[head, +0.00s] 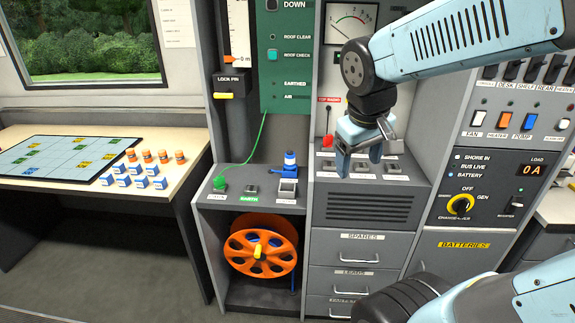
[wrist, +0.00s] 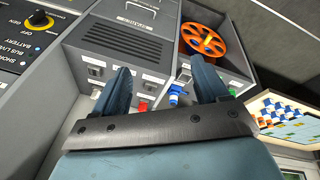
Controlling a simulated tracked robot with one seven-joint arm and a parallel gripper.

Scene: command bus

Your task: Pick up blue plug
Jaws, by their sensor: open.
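The blue plug (head: 289,170), with a pale band, stands upright at the back of the grey socket ledge, behind a pale socket. It also shows in the wrist view (wrist: 176,97), between my fingers' lines of sight and nearer the right finger. My gripper (head: 360,164) is open and empty, with its fingers pointing down over the panel to the right of the plug. In the wrist view both blue fingers of my gripper (wrist: 163,75) are spread with nothing between them. The gripper is apart from the plug.
A green plug (head: 220,184) with a cable is left on the ledge; a red plug (head: 328,141) is close behind my gripper. A divider wall (head: 307,130) stands between the bays. An orange reel (head: 260,246) is below. Left, a table (head: 190,150) holds a board and small blocks.

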